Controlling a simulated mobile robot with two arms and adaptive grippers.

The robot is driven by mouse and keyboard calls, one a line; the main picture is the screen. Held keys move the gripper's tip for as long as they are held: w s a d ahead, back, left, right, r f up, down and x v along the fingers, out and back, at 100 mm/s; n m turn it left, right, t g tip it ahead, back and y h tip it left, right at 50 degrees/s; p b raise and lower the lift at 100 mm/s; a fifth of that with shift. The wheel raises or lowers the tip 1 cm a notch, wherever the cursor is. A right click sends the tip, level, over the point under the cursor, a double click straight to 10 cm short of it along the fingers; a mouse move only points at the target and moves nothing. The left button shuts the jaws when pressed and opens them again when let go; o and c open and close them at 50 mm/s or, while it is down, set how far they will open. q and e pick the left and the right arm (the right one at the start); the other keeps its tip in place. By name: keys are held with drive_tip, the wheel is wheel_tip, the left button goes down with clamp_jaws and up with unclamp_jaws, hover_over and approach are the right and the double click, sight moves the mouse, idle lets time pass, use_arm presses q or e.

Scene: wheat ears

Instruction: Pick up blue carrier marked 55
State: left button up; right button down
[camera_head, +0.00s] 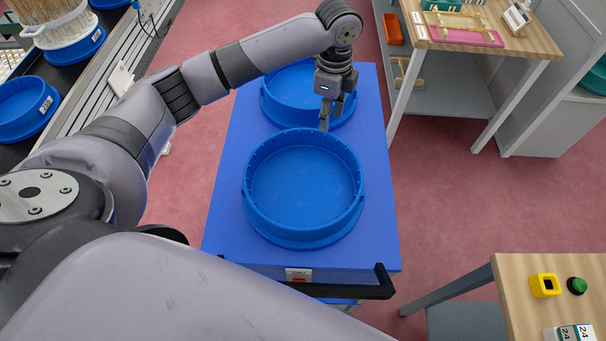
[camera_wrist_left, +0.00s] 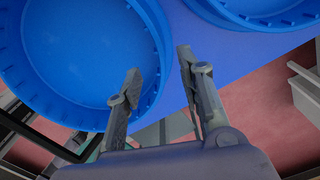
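Two round blue carriers sit on a blue cart top (camera_head: 225,215). The near carrier (camera_head: 305,190) is empty and shows whole; the far carrier (camera_head: 285,100) is partly hidden behind my left arm. I see no readable number on either, so I cannot tell which is marked 55. My left gripper (camera_head: 326,122) points down at the right side, near where the two rims come close. One finger overlaps the rim of a carrier (camera_wrist_left: 75,55); contact cannot be told. My right gripper is out of view.
A conveyor at the left holds another blue carrier (camera_head: 28,108) with a white label and one filled with wheat ears (camera_head: 62,30). A wooden table (camera_head: 535,40) stands at the upper right. Another table (camera_head: 520,295) with a yellow-and-black block is at the lower right. Pink floor lies between.

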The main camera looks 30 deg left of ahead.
sight(325, 133)
use_arm(q)
drive_tip(key=f, duration=0.3)
drive_tip(key=shift+w, duration=0.25)
drive_tip(key=shift+s+f+p, duration=0.1)
drive_tip(key=shift+f+p, duration=0.2)
drive_tip(key=shift+f, duration=0.15)
drive_tip(key=shift+s+f, duration=0.1)
drive_tip(key=shift+f, duration=0.25)
drive_tip(key=f+p, duration=0.1)
drive_tip(key=f, duration=0.2)
drive_tip(key=shift+s+a+f+p, duration=0.1)
drive_tip(key=shift+a+f+p, duration=0.1)
drive_tip(key=shift+f+p, duration=0.15)
drive_tip(key=shift+f, duration=0.4)
drive_tip(key=c, duration=0.4)
clamp_jaws()
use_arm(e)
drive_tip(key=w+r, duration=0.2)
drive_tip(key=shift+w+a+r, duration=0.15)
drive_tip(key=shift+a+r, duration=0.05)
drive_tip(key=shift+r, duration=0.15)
